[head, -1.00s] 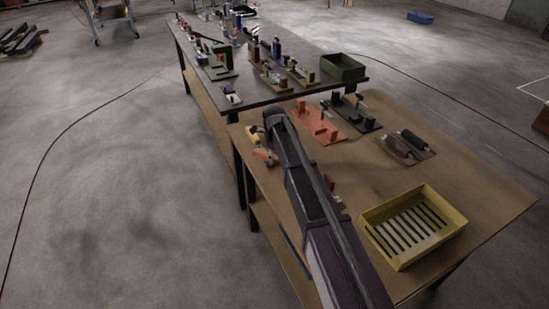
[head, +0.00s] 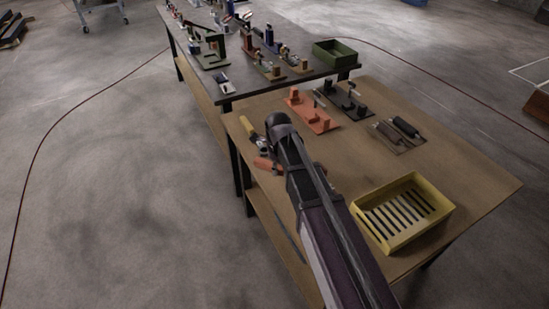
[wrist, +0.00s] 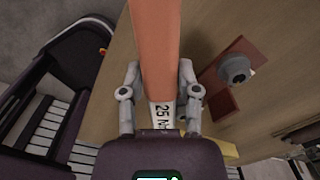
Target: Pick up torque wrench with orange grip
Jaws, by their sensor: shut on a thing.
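In the wrist view, the torque wrench's orange grip (wrist: 155,45) runs up the middle of the picture, with a white label reading "25 N" near its lower end. My gripper (wrist: 158,95) has a grey finger on each side of it and is shut on it. The rest of the wrench is out of that view or hidden. In the head view, an orange piece (head: 265,164), likely this grip, shows at the left edge of the brown table, beside my arm's end. My arm hides most of the gripper there.
A yellow slotted tray (head: 438,195) stands on the brown table (head: 470,165) at the right. An orange fixture (head: 312,112), a dark fixture (head: 345,100) and a fixture with dark cylinders (head: 400,135) lie behind. A reddish-brown block with a grey knob (wrist: 235,68) sits right of the grip.

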